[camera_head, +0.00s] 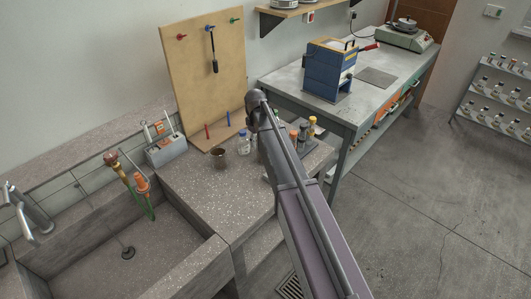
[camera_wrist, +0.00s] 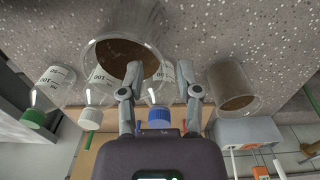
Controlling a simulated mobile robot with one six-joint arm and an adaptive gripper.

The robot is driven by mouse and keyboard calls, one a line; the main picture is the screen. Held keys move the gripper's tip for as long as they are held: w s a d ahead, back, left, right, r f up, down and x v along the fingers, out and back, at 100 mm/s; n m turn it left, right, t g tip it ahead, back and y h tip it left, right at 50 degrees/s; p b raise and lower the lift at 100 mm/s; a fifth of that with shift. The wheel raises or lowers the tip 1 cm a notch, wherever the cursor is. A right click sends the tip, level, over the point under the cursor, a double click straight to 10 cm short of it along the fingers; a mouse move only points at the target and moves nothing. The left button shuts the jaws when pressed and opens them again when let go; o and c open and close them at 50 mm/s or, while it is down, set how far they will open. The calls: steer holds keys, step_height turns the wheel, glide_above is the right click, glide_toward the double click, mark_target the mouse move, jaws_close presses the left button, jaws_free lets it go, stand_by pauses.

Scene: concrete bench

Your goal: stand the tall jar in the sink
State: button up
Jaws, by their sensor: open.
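In the wrist view, a large clear glass jar with brown contents (camera_wrist: 115,48) stands on the speckled counter; its wide rim looks close to the camera, and I take it as the tall jar. My gripper (camera_wrist: 163,80) is open and empty, with its left finger overlapping this jar in the picture; I cannot tell whether they touch.
Bottles with green (camera_wrist: 33,118), white (camera_wrist: 90,117) and blue (camera_wrist: 159,117) caps stand close around the fingers.

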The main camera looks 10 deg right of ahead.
steer(key=shift+s+f+b, duration=0.1)
steer(key=shift+f+b, duration=1.55)
steer(key=shift+f, duration=0.3)
jaws_close()
